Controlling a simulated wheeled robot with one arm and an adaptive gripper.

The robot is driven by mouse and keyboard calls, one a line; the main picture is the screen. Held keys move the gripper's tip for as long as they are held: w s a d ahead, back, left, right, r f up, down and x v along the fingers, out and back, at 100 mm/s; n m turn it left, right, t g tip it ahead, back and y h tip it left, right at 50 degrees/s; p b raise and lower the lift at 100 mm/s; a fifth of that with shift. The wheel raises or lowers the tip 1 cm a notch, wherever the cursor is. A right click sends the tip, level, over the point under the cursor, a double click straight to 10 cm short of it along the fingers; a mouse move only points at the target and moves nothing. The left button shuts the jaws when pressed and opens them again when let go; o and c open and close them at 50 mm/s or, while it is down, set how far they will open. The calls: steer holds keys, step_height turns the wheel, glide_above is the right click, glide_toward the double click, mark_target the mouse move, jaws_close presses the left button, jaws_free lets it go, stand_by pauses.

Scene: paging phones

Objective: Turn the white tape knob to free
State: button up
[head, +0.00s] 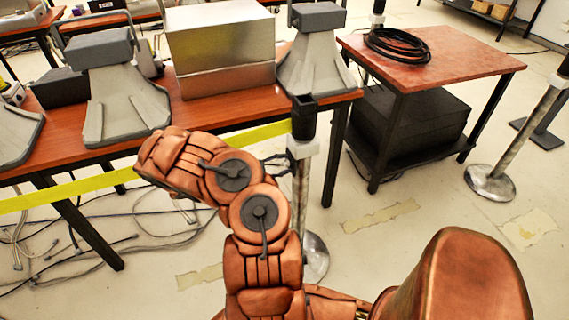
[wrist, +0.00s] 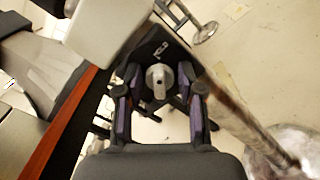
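The tape post (head: 301,185) stands at the front right corner of the long table, with a black head (head: 304,112) and a white part (head: 302,148) below it. In the wrist view, a pale grey-white knob (wrist: 159,84) with a raised grip sits on a dark block. My gripper (wrist: 160,112) is open, with one finger to the left of the knob and one to the right. Gaps show on both sides, so I see no contact. In the head view my gripper is mostly hidden by my arm and the post.
Yellow tape (head: 236,139) runs left from the post. The long table (head: 225,112) carries grey phones (head: 125,98) and a metal box (head: 222,50). A side table (head: 445,59) with coiled cable (head: 397,45) stands right. Cables lie under the long table.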

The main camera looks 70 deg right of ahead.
jaws_close()
